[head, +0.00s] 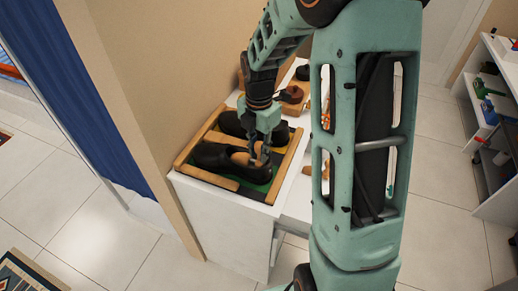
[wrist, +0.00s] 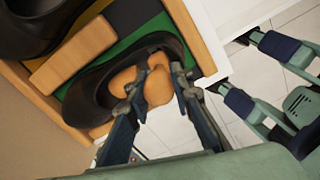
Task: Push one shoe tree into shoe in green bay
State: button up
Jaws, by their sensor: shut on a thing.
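A black shoe (head: 213,157) lies in the green bay (head: 257,187) of a wooden-edged rack on a white cabinet. My gripper (head: 260,155) is down at the opening of this shoe. It is shut on a wooden shoe tree (head: 240,158). In the wrist view my gripper's fingers (wrist: 152,92) close on the tan shoe tree (wrist: 158,86), which sits at the opening of the black shoe (wrist: 90,88). How deep the tree is inside the shoe cannot be told. The green bay (wrist: 152,28) shows beside the shoe.
A second black shoe (head: 230,123) lies in the yellow bay (head: 281,137) behind. Wooden dividers (head: 297,150) edge the bays. Brown wooden items (head: 291,94) stand farther back on the cabinet (head: 225,210). A blue curtain (head: 85,110) hangs at left, and white shelves (head: 492,110) stand at right.

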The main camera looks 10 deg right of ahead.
aim_at(246, 156)
notch_tip(246, 156, down, 2)
jog(key=shift+f+b, duration=0.1)
jog(key=shift+b, duration=0.6)
jog(key=shift+s+f, duration=0.2)
jog(key=shift+a, duration=0.2)
jog(key=shift+w+a, duration=0.45)
jog(key=shift+a, duration=0.3)
grip_shut()
jog(key=shift+w+a+f, duration=0.3)
jog(key=shift+w+a, duration=0.05)
jog(key=shift+w, duration=0.2)
jog(key=shift+w+a+r, duration=0.15)
jog(key=shift+w+a, duration=0.25)
